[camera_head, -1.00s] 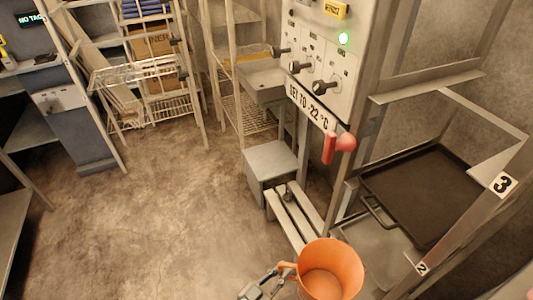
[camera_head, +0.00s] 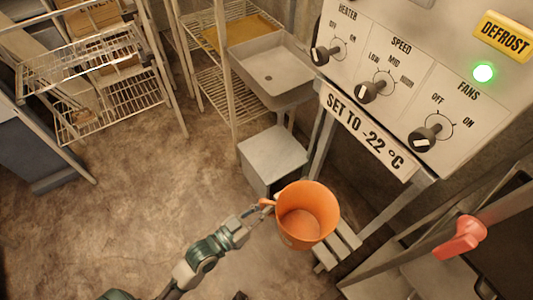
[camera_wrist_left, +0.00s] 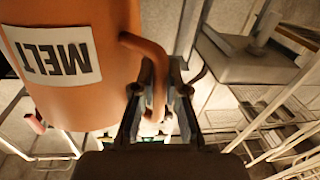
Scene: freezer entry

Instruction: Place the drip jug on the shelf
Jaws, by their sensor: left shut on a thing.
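The drip jug (camera_head: 305,216) is an orange, open-topped jug with a side handle. It is held up off the floor in front of the slatted stand, and its inside looks empty. In the left wrist view the jug (camera_wrist_left: 75,50) carries a white "MELT" label, upside down there. My left gripper (camera_head: 264,208) is shut on the jug's handle, at the jug's left side; the gripper (camera_wrist_left: 160,85) also shows in the left wrist view. Wire shelves (camera_head: 212,97) stand at the back, with a yellow sheet on an upper level. My right gripper is not in view.
A control panel (camera_head: 410,90) reading "SET TO -22 °C" stands at the right, above a red handle (camera_head: 460,237). A grey box (camera_head: 272,160) and a slatted stand (camera_head: 340,245) sit below it. The floor at left (camera_head: 130,220) is clear.

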